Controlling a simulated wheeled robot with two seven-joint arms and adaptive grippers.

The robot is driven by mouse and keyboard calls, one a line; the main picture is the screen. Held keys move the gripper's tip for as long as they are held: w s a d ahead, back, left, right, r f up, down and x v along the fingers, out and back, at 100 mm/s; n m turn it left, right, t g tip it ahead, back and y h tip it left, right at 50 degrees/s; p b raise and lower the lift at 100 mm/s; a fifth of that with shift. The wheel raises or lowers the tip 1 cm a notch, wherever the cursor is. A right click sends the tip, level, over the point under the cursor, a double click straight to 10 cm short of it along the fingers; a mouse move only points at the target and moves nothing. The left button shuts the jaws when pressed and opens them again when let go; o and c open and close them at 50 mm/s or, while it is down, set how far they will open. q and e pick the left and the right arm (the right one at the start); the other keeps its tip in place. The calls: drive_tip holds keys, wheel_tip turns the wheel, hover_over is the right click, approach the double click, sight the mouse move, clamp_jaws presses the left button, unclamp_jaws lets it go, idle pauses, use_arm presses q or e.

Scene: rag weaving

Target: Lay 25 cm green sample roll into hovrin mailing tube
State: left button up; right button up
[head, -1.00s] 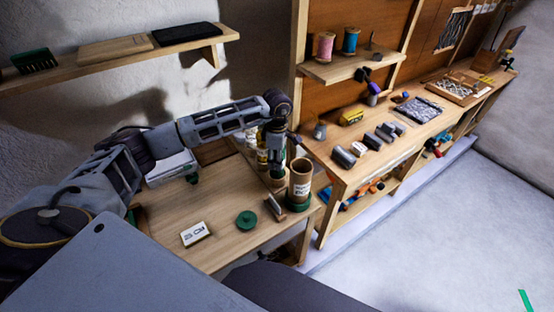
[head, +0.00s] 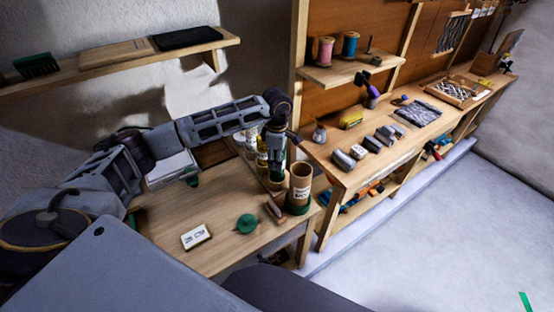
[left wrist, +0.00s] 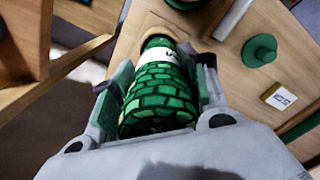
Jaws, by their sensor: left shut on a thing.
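My left gripper (head: 277,158) is shut on a green roll (left wrist: 160,88) with a brick-like pattern and a white label band; it also shows in the left wrist view. The gripper points down near the right edge of the small table. A brown cardboard tube (head: 300,182) with a lettered label and a green base stands upright just to its right. Another brown tube rim (head: 275,184) shows under the gripper. I cannot read either label surely, nor tell how deep the roll's far end sits. My right gripper is out of view.
A green round cap (head: 246,223) and a white card (head: 196,236) lie on the small table (head: 215,205). Containers (head: 262,152) stand behind the gripper. A long workbench (head: 345,183) with grey rolls is to the right. The table's front middle is mostly clear.

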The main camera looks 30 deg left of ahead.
use_arm(q)
drive_tip(key=shift+r, duration=0.1)
drive_tip(key=shift+r+p, duration=1.2)
drive_tip(key=shift+r, duration=1.2)
drive_tip(key=shift+r, duration=0.1)
drive_tip(key=shift+w+r, duration=0.15)
drive_tip(key=shift+r, duration=0.1)
drive_tip(key=w+d+r+m+p, duration=0.1)
drive_tip(key=w+d+r+p, duration=0.1)
drive_tip(key=r, duration=0.7)
drive_tip(key=w+d+r+p, duration=0.2)
drive_tip(key=r+p, duration=0.1)
drive_tip(key=r, duration=0.5)
drive_tip(key=s+d+m+p, duration=0.1)
drive_tip(key=s+d+m, duration=0.3)
drive_tip(key=s, duration=0.5)
drive_tip(key=d, duration=0.2)
drive_tip(key=shift+d+m, duration=0.35)
drive_tip(key=shift+m, duration=0.05)
